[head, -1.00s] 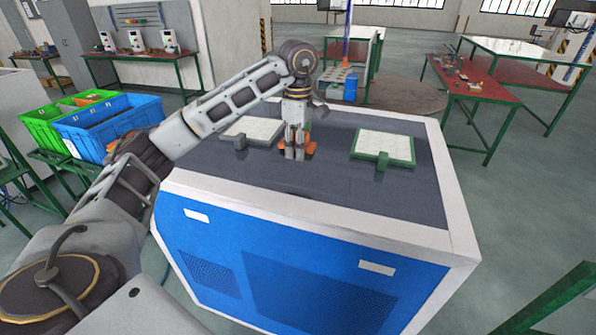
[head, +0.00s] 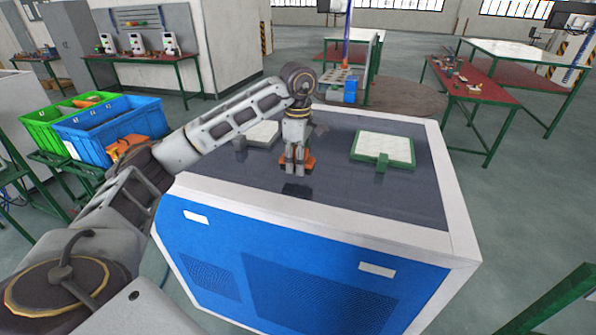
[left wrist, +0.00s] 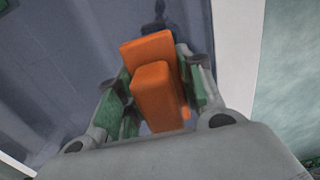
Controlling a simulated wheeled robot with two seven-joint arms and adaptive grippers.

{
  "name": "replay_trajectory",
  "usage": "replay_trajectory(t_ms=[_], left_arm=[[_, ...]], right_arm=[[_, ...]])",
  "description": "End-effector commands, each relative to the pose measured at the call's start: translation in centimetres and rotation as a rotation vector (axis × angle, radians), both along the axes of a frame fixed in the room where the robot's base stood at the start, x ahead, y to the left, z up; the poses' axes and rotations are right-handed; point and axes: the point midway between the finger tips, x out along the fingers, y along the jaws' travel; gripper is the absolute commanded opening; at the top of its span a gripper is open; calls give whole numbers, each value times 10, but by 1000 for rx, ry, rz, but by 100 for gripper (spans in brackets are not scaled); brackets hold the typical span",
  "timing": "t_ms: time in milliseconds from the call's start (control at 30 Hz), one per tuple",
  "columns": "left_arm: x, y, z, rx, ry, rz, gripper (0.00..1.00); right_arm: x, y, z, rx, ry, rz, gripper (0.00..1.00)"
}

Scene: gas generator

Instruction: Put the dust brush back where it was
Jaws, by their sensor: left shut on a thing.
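The orange dust brush (head: 310,161) is in my left gripper (head: 297,170), above the dark top of the blue and white generator (head: 330,205). The fingers point down, and a dark patch shows on the top just below them. In the left wrist view the brush (left wrist: 158,92) shows as an orange block between the two fingers of the shut gripper (left wrist: 160,85). The fingers hide part of the brush in the head view. I cannot tell the exact gap between brush and top. My right gripper is not in view.
A green-framed white panel (head: 385,147) lies on the right of the generator top. Another pale panel (head: 263,133) lies behind my left arm. Blue (head: 105,130) and green (head: 52,125) crates stand at the left. The front of the top is clear.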

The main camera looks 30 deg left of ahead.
Motion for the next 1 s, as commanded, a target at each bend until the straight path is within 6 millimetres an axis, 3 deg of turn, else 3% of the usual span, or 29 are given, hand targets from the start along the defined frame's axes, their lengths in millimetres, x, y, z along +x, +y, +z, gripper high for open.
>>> replay_trajectory(t_ms=[400,900,933,1000], left_arm=[[-1,0,-33,1,1,-1,12],[0,0,-39,1,0,0,12],[0,0,-38,1,0,0,40],[0,0,-38,1,1,0,49]], right_arm=[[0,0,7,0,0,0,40],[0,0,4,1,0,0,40],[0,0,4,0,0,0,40],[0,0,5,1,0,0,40]])
